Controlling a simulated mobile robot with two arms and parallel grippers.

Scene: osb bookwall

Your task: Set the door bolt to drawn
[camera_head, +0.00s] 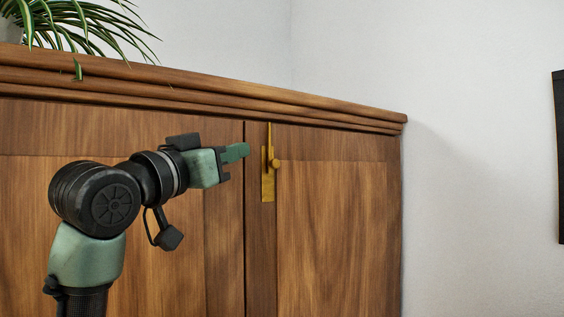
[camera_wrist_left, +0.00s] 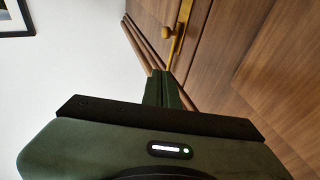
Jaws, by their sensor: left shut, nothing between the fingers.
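The brass door bolt (camera_head: 268,180) is a vertical plate on the right door of a wooden cabinet, near the seam between the doors. A rod runs up from it to the cornice, and a round knob (camera_head: 275,163) sticks out at its side. The bolt also shows at the top of the left wrist view (camera_wrist_left: 180,28). My left gripper (camera_head: 237,152) is shut and empty. It is just left of the bolt, its fingertips pointing toward it at about the knob's height, with a visible gap in the left wrist view. My right gripper is not in view.
The wooden cabinet (camera_head: 335,220) has a protruding cornice (camera_head: 200,92) above the bolt. A potted plant (camera_head: 75,22) stands on top at the left. A white wall is to the right, with a dark panel (camera_head: 558,155) at the edge.

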